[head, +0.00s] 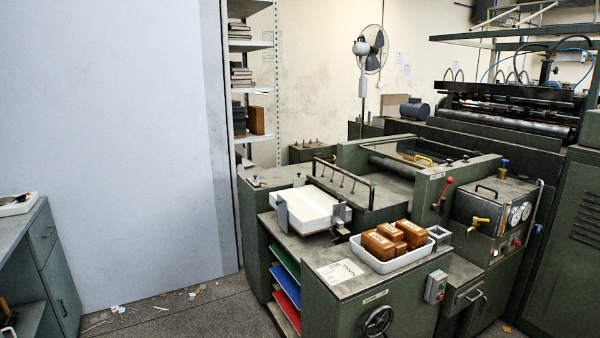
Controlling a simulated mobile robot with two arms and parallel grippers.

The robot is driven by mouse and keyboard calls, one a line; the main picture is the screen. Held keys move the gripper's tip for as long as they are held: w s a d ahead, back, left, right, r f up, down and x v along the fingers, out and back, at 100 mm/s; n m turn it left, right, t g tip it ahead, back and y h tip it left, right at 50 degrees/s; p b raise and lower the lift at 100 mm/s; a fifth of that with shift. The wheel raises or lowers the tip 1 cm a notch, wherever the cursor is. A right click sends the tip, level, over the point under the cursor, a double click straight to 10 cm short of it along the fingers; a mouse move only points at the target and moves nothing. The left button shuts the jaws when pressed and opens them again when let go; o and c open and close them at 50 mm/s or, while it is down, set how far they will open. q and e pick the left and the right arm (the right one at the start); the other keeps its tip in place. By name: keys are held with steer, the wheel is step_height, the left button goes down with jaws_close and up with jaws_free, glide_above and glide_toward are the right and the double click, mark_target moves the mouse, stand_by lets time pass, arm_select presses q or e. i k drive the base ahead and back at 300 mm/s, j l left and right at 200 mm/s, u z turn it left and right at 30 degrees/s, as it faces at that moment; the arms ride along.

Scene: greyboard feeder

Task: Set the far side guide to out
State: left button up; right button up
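A stack of white board (306,207) lies on the dark green feeder table (300,246) in the middle of the head view. Small grey metal guides stand around the stack: one at its left corner (282,214), one at its right (341,212), and a small one at its back edge (299,180). I cannot tell for sure which is the far side guide, nor its in or out setting. The left and right guides look close to the stack. Neither of my grippers is in view.
A white tray of brown wooden blocks (381,263) sits on the front right of the feeder. A handwheel (378,321) and a switch box (436,287) are on its front. A large pale panel (140,140) stands left. Floor between the left bench and the feeder is open, with paper scraps.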

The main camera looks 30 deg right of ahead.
mark_target(299, 181)
steer(key=i+j+z, duration=0.15)
steer(key=i+z, duration=0.25)
steer(key=i, duration=1.5)
